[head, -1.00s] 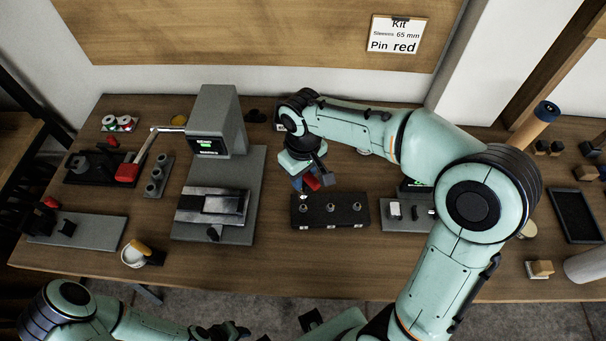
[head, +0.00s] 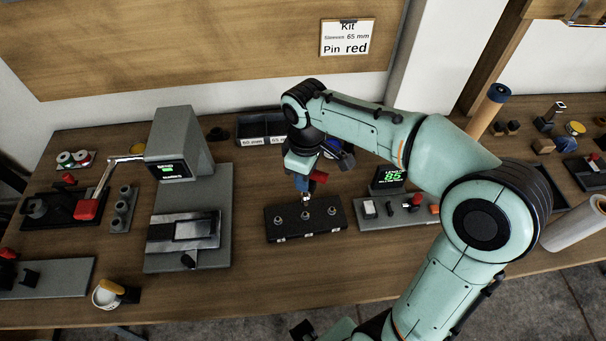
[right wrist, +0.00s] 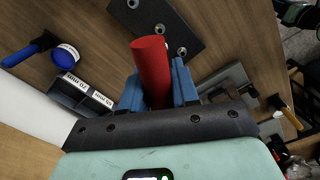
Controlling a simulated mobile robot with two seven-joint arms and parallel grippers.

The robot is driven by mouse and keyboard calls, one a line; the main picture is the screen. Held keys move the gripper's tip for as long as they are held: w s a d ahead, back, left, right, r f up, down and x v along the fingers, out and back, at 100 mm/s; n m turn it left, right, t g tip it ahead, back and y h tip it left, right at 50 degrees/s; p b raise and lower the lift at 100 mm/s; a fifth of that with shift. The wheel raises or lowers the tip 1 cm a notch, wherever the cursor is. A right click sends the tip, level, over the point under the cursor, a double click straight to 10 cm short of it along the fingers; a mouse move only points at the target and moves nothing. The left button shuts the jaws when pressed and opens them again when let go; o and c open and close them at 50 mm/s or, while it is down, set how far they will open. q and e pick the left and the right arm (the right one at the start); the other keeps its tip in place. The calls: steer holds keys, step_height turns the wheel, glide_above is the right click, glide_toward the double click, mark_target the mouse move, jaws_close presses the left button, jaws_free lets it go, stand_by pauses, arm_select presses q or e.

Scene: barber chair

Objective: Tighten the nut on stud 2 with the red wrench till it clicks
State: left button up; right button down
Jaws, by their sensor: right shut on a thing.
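A black block (head: 272,232) with three studs in a row stands on the bench. Each stud seems to carry a small nut, and the middle stud (head: 306,215) is just below my right gripper. My right gripper (head: 303,187) points down with blue fingers, above the block's back edge. It is shut on the red wrench (head: 319,177). In the right wrist view the wrench's red handle (right wrist: 150,68) stands between the fingers, with the block (right wrist: 190,22) beyond it. The wrench's working end is mostly hidden, so I cannot tell whether it touches a nut. My left gripper is out of view.
A grey station with a green "85" display (head: 388,178) stands right of the block. A grey press (head: 175,150) stands to the left. Labelled bins (head: 262,128) are behind. The bench in front of the block is clear.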

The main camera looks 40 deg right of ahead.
mark_target(305, 195)
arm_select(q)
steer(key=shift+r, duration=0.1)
arm_select(e)
steer(key=shift+r, duration=0.1)
steer(key=shift+f+b, duration=1.95)
steer(key=shift+f, duration=1.5)
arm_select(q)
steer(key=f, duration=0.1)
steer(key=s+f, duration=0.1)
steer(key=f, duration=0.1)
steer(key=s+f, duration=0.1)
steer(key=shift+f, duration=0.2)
arm_select(e)
steer(key=shift+r, duration=0.2)
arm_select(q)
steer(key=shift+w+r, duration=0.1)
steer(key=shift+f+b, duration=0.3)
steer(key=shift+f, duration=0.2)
arm_select(e)
steer(key=shift+f, duration=0.75)
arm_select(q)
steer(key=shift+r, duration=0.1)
arm_select(e)
steer(key=m, duration=0.4)
steer(key=shift+m, duration=0.3)
